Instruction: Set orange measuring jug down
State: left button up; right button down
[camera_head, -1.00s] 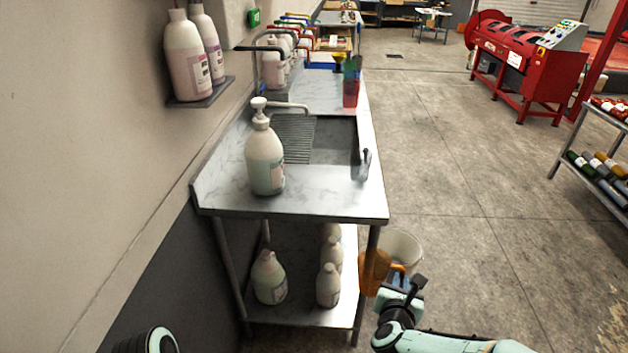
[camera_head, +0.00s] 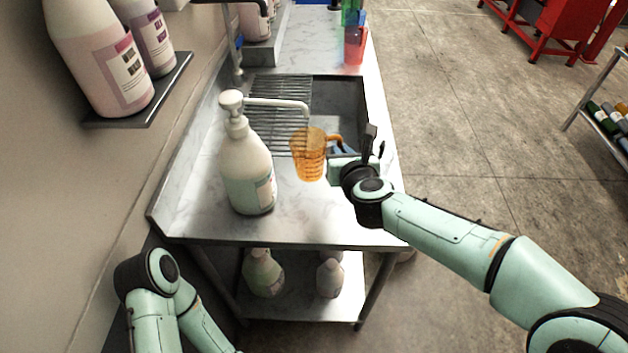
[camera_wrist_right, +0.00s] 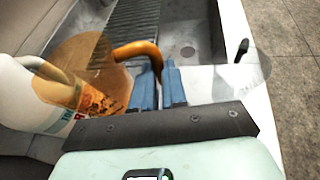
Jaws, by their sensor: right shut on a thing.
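The orange measuring jug (camera_head: 308,158) is see-through and upright, over the marble-topped sink counter (camera_head: 310,213), just right of the white pump bottle (camera_head: 247,175). My right gripper (camera_head: 343,149) is shut on its handle from the right. In the right wrist view the blue fingers (camera_wrist_right: 172,88) pinch the orange handle (camera_wrist_right: 138,50), and the jug (camera_wrist_right: 84,72) partly covers the bottle. I cannot tell whether the jug's base touches the counter. My left arm shows at the lower left, but its gripper is out of view.
The sink basin (camera_head: 345,100) with its drain rack (camera_head: 278,105) lies behind the jug. Red, green and blue jugs (camera_head: 355,45) stand farther back. A wall shelf (camera_head: 150,95) holds pink-labelled bottles. Bare counter shows in front of the jug.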

jog(key=shift+s+f+b, duration=0.2)
jog(key=shift+f+b, duration=1.55)
jog(key=shift+f, duration=3)
pick_arm(q)
jog(key=f, duration=0.3)
jog(key=shift+s+f, duration=0.3)
jog(key=shift+f, duration=0.05)
pick_arm(e)
jog(key=shift+f, duration=0.1)
jog(key=c, duration=1.6)
grip_release()
jog(key=shift+f, duration=0.1)
pick_arm(q)
jog(key=shift+f, duration=0.15)
pick_arm(e)
jog(key=o, duration=0.4)
jog(key=shift+o, duration=0.2)
jog(key=shift+r, duration=0.2)
